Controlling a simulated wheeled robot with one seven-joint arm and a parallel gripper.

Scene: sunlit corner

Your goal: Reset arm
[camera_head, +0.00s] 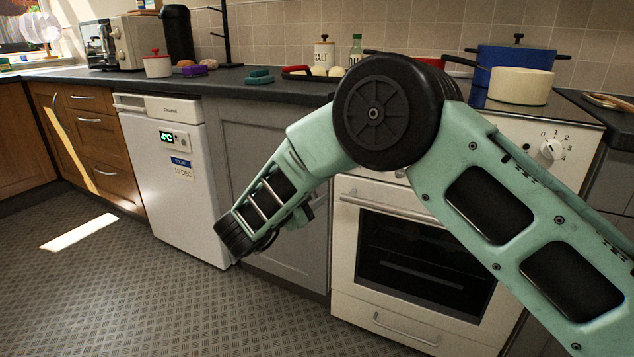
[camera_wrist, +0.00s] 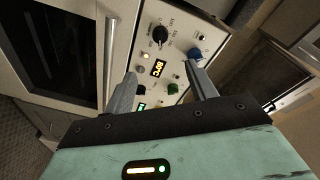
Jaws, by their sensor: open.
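My gripper (camera_wrist: 161,69) is open and empty in the wrist view, its two grey fingers apart. Past the fingers is a pale control panel (camera_wrist: 147,37) with a black dial, a green knob (camera_wrist: 174,88), a blue knob (camera_wrist: 195,53) and a lit display (camera_wrist: 158,67). I cannot tell whether the fingers touch the panel. In the head view my green arm reaches from the right edge, bends in front of the stove and points down to the left. Its fingers do not show there.
A white oven (camera_head: 420,264) and a white dishwasher-like appliance (camera_head: 176,180) stand under the dark counter (camera_head: 255,90). A blue pot (camera_head: 515,57) and a cream pan (camera_head: 520,86) stand on the hob. A red-lidded pot (camera_head: 158,66) is farther left. The floor (camera_head: 110,290) at left is clear.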

